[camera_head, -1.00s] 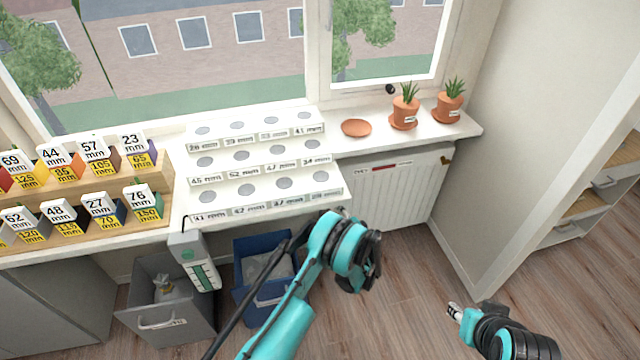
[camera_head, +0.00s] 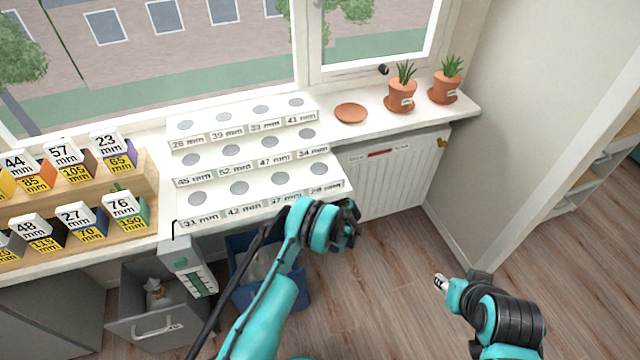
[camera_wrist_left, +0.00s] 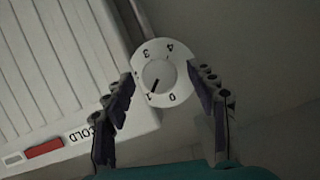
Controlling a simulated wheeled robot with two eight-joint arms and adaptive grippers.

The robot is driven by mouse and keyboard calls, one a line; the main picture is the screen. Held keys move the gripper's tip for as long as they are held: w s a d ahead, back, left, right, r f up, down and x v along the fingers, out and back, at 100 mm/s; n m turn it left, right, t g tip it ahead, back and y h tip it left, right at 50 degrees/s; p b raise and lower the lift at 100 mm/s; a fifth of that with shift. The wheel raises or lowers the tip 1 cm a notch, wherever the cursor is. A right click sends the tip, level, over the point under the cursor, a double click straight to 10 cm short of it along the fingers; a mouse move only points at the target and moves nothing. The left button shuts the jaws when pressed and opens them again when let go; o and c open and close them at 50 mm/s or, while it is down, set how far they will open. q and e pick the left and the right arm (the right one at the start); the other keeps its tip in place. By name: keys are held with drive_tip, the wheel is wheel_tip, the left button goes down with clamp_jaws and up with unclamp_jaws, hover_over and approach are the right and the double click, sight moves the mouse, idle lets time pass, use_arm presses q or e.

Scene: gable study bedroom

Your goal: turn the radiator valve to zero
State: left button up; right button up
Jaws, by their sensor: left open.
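The radiator valve is a round white dial (camera_wrist_left: 160,76) in the left wrist view, with a dark pointer mark aimed near the 1; 0, 3 and 4 are also readable. My left gripper (camera_wrist_left: 166,88) is open, its dark fingers on either side of the dial; I cannot tell whether they touch it. In the head view my left gripper (camera_head: 346,226) is in front of the radiator's lower left, and the dial is hidden. The white radiator (camera_head: 392,185) hangs under the sill. My right gripper (camera_head: 441,283) is low over the floor, its jaws too small to judge.
A stepped white rack (camera_head: 255,185) with labelled discs overhangs near my left arm. Potted plants (camera_head: 401,96) and a terracotta saucer (camera_head: 350,113) stand on the sill. A blue bin (camera_head: 290,290) and a grey bin (camera_head: 150,325) stand below. The floor at right is clear.

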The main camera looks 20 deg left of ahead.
use_arm(q)
drive_tip(key=shift+x, duration=0.8)
drive_tip(key=c, duration=1.1)
drive_tip(key=shift+c, duration=0.2)
drive_tip(key=o, duration=1.1)
drive_tip(key=shift+o, duration=0.2)
drive_tip(key=shift+s+d, duration=0.1)
